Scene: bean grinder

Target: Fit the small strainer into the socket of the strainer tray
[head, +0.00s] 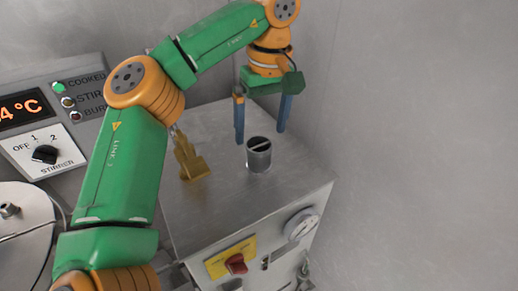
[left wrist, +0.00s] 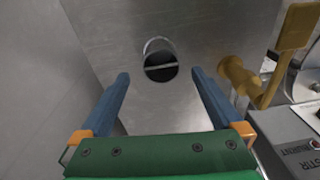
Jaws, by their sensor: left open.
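A small metal cylinder (head: 260,163) with a dark open top and a bar across it stands upright on the steel top of a machine. It looks like the small strainer. It also shows in the left wrist view (left wrist: 157,44), centred just beyond the fingertips. My left gripper (head: 260,137) is open and empty, with its blue fingers pointing down above the cylinder. In the left wrist view my gripper (left wrist: 160,73) has its fingers wide apart, one to each side of the cylinder and not visibly touching it. I cannot make out the strainer tray or its socket.
A brass-coloured part (head: 190,162) stands left of the cylinder on the steel top (head: 220,207). A control panel (head: 43,154) and a round metal lid (head: 22,235) are at the left. A yellow plate with a red knob (head: 236,264) and a gauge (head: 301,225) are on the front face.

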